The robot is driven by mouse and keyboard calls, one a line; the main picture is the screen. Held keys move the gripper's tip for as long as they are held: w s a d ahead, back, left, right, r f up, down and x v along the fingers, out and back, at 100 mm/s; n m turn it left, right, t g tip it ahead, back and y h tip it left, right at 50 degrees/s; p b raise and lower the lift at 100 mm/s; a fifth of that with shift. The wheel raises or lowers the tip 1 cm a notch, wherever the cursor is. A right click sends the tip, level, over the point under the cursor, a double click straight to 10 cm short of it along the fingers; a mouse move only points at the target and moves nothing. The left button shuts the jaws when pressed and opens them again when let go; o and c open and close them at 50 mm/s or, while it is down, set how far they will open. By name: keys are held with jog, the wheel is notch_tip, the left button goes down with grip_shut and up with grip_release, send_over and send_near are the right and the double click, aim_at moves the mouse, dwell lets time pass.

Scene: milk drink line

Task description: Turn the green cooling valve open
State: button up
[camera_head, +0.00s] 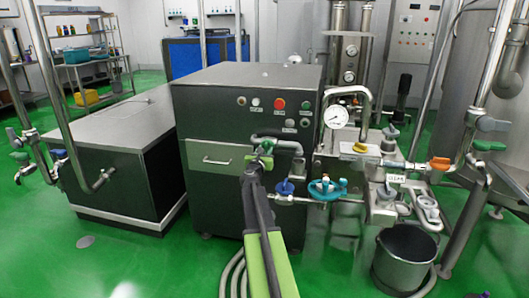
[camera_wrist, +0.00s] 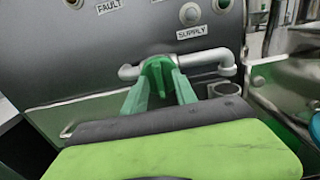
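A green valve handle (camera_wrist: 158,68) sits on a grey bent pipe (camera_wrist: 205,56) on the front of a dark cabinet in the wrist view. In the head view the green handle (camera_head: 266,147) shows at the left end of that pipe. My gripper (camera_wrist: 160,80) is right at it, with one green finger on each side of the handle. The handle takes up the room between the fingertips; whether they press on it I cannot tell. My arm hides the lower part of the valve in the head view.
A blue handle (camera_head: 285,188) and a teal handwheel (camera_head: 327,188) are close by at right. A gauge (camera_head: 336,117), an orange handle (camera_head: 440,163) and a bucket (camera_head: 404,260) are farther right. The cabinet (camera_head: 215,110) stands directly behind the valve.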

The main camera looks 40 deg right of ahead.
jog(key=shift+w+d, duration=0.15)
jog(key=shift+d, duration=0.05)
jog(key=shift+c, duration=0.3)
grip_shut()
